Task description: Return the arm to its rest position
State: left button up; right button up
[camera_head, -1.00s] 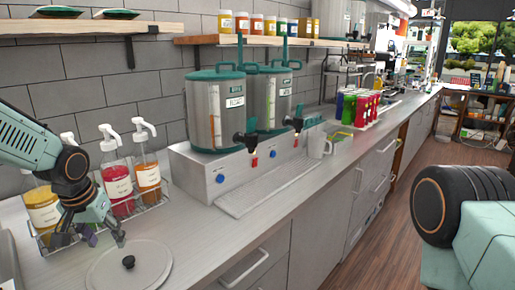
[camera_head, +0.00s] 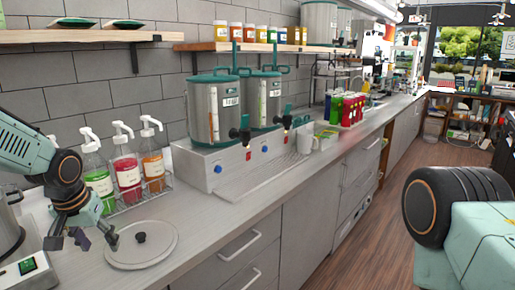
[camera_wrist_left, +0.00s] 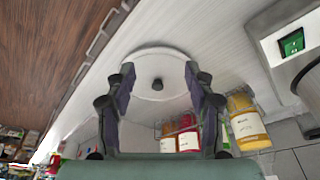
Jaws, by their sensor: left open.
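My left gripper (camera_head: 86,240) hangs over the counter at the lower left of the head view. Its fingers are spread and nothing is between them. A round grey lid with a black knob (camera_head: 142,242) lies flat on the counter just right of the fingertips. In the left wrist view, my open left gripper (camera_wrist_left: 159,76) shows with the lid (camera_wrist_left: 168,62) beyond its fingertips, in line with the gap. My right arm (camera_head: 445,205) shows at the right edge of the head view. Its gripper is out of view.
Green (camera_head: 100,183), red (camera_head: 128,174) and orange (camera_head: 153,168) pump bottles stand in a wire rack behind the gripper. A machine with a green switch (camera_head: 27,266) stands left. Steel dispensers (camera_head: 203,115) stand farther along. The counter right of the lid (camera_head: 205,208) is clear.

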pick_arm(q)
jog(key=w+d+f+t+h+b, duration=0.1)
jog(key=w+d+f+t, duration=0.15)
jog(key=d+f, duration=0.3)
jog(key=s+d+f+b, duration=0.5)
jog(key=s+f, duration=0.4)
jog(key=f, duration=0.4)
jog(key=s+d+f+g+b, duration=0.1)
jog(key=s+f+b, duration=0.4)
jog(key=s+f, duration=0.7)
jog(key=s+d+f+g+b, duration=0.1)
jog(key=s+f+g+b, duration=0.3)
jog(key=s+f, duration=0.9)
jog(key=s+b, duration=0.2)
jog(key=s, duration=0.3)
jog(key=shift+m+g+y, duration=0.3)
jog(key=shift+g+y, duration=0.05)
jog(key=shift+y, duration=0.05)
pick_arm(e)
notch_tip(320, 180, down, 17)
jog(key=shift+a, duration=0.15)
pick_arm(q)
jog(key=shift+s+d+r, duration=0.1)
pick_arm(e)
jog(key=shift+s, duration=0.1)
